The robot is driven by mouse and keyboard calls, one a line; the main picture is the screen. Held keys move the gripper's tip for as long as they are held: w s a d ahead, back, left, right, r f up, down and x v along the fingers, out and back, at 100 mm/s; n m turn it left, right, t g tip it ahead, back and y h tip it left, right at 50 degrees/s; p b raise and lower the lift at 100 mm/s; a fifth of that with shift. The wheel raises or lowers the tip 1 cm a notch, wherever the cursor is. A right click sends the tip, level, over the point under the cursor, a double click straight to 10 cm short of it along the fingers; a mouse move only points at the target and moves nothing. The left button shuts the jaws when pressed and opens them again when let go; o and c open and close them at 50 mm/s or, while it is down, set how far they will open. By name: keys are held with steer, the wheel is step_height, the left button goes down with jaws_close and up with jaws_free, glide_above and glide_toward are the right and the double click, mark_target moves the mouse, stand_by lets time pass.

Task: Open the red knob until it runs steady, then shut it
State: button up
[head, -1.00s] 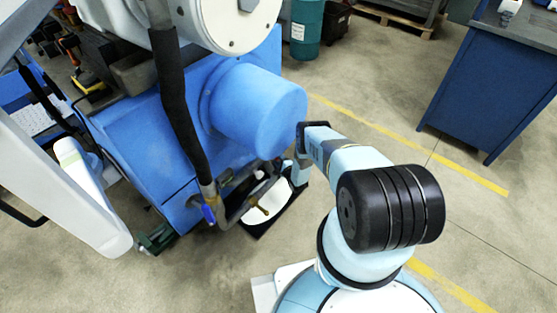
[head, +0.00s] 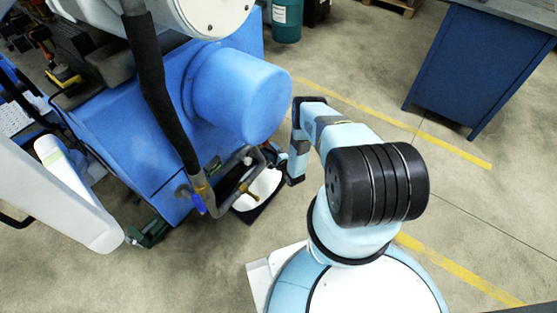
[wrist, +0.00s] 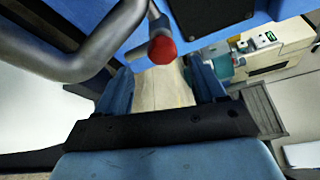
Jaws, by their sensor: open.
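The red knob (wrist: 162,49) shows in the wrist view, at the end of a short metal stem beside a thick grey pipe (wrist: 95,45). My gripper (wrist: 160,68) is open, with one blue finger on each side below the knob in the picture. The knob sits just beyond and between the fingertips, and no finger visibly touches it. In the head view the knob cannot be made out. There my arm reaches down beside the blue machine (head: 130,125), and my gripper is largely hidden near the pipework.
A hose with a blue-handled valve (head: 196,202) hangs left of the pipework in the head view. A white-faced tray (head: 262,190) lies below it. A blue cabinet (head: 470,65) stands at the right, with clear floor between. A pale box (wrist: 275,50) shows in the wrist view.

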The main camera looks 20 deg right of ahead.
steer(key=f+v, duration=0.1)
steer(key=v, duration=0.5)
steer(key=shift+s+r, duration=0.4)
steer(key=shift+r, duration=0.05)
